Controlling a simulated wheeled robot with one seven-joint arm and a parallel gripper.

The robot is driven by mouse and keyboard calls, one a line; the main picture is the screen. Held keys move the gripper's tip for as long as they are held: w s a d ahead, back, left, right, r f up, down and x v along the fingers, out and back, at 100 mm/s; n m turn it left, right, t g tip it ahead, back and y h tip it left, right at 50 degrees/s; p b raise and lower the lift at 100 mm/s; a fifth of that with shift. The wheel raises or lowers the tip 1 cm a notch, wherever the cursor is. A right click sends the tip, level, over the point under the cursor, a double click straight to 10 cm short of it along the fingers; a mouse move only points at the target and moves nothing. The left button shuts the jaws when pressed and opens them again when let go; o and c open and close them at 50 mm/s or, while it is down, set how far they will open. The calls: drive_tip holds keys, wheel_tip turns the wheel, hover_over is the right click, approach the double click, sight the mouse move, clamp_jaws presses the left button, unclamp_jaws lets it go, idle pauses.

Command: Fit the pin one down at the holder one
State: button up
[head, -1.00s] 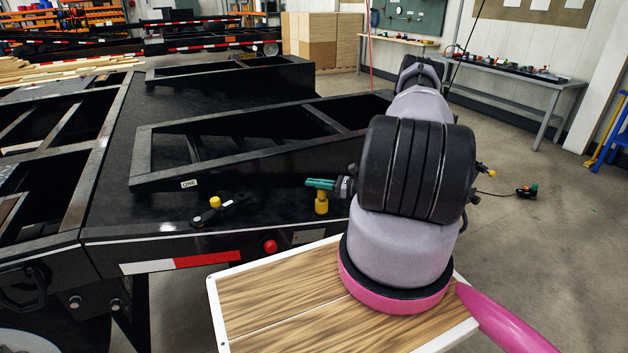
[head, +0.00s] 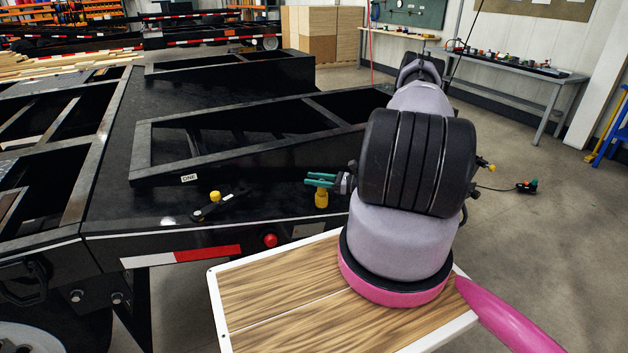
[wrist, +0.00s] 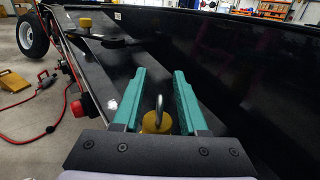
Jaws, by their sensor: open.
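A yellow pin (head: 321,198) stands upright on the black trailer deck, right of the middle of the head view. In the wrist view the yellow pin (wrist: 157,123) shows a grey metal loop on top, between my fingers. My gripper (head: 318,180) has teal fingers and is open above the yellow body, around the loop; I cannot tell if it touches. A black bracket (head: 230,201) with a yellow knob (head: 215,196) lies on the deck to the left, near a white label reading ONE (head: 189,178). This is probably the holder; its opening is not clear.
A black ramp frame (head: 250,152) rises just behind the pin and bracket. The deck's front edge carries a red and white strip (head: 180,256) and a red lamp (head: 270,241). Bare deck lies between pin and bracket. A workbench (head: 510,70) stands far off at the right.

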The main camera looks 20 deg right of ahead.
drive_tip(key=v, duration=1.1)
drive_tip(key=a+r+n+g+h, duration=0.1)
drive_tip(key=a+r+n+g, duration=0.3)
drive_tip(key=r, duration=0.6)
drive_tip(key=a+r+n+g+h, duration=0.2)
drive_tip(key=a+r+n+g, duration=0.15)
drive_tip(key=r, duration=0.65)
drive_tip(key=a+r+n+g+h, duration=0.1)
drive_tip(key=a+r+n+g, duration=0.3)
drive_tip(key=r, duration=0.5)
drive_tip(key=s+a+r+n+t+h, duration=0.3)
drive_tip(key=s+a+r+n+h, duration=0.1)
drive_tip(key=s+r, duration=0.6)
drive_tip(key=s+a+r+n+t+h, duration=0.4)
drive_tip(key=s+a+r+n, duration=0.2)
drive_tip(key=s+r, duration=0.5)
drive_tip(key=shift+s+a+r, duration=0.25)
drive_tip(key=shift+a+r, duration=0.1)
drive_tip(key=shift+r, duration=0.05)
